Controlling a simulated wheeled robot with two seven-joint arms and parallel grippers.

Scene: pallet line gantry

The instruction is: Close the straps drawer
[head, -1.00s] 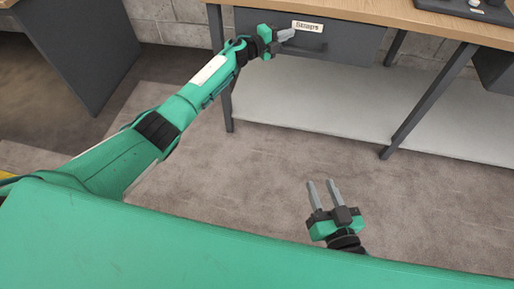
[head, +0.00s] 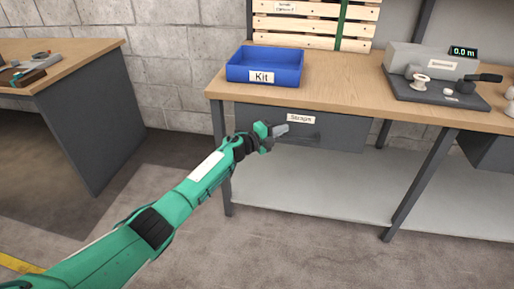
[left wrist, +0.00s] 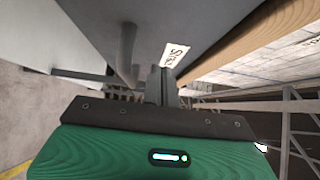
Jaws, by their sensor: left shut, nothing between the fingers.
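The straps drawer (head: 345,132) is a dark grey front with a white label, under the left part of the wooden bench. Its dark bar handle (head: 312,139) runs below the label. The front looks about flush under the bench top, with no clear gap. My left gripper (head: 283,129) is shut and empty, its fingertips at the drawer front, left of the label. In the left wrist view, the fingers (left wrist: 160,84) point at the grey drawer front (left wrist: 150,18), beside the label (left wrist: 174,54) and handle (left wrist: 128,48). Whether they touch it I cannot tell. My right gripper is out of view.
On the bench top (head: 340,92) stand a blue Kit bin (head: 237,73) and a grey device (head: 430,62) on a dark base. A grey lower shelf (head: 310,200) spans below. Another bench (head: 95,58) stands at left. Floor between them is clear.

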